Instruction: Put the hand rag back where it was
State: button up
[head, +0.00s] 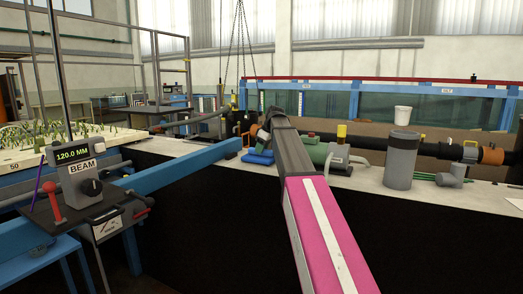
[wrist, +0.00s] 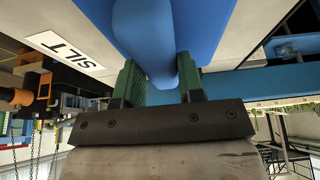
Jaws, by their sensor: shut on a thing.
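The hand rag is a bright blue, thick folded cloth (wrist: 175,35) in the wrist view. My gripper (wrist: 160,82) has its two green-padded fingers shut on a narrow fold of it, and the rest spreads out beyond the fingertips. In the head view a blue bundle (head: 258,157), seemingly the rag, shows at the near edge of the pale bench top, left of my pink and grey arm. My fingers are hidden there. I cannot tell whether the rag touches the bench.
A grey canister (head: 401,160) and a green motor-like unit (head: 318,153) stand on the bench (head: 370,180) right of my arm. A blue beam (head: 185,172) runs to the bench's left. A SILT label (wrist: 70,48) lies beside the rag in the wrist view.

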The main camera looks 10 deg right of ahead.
jog(key=shift+f, duration=0.2)
jog(key=o, duration=0.8)
jog(key=shift+f, duration=0.1)
jog(key=v, duration=1.2)
jog(key=shift+a+r, duration=0.15)
jog(key=shift+r, duration=0.1)
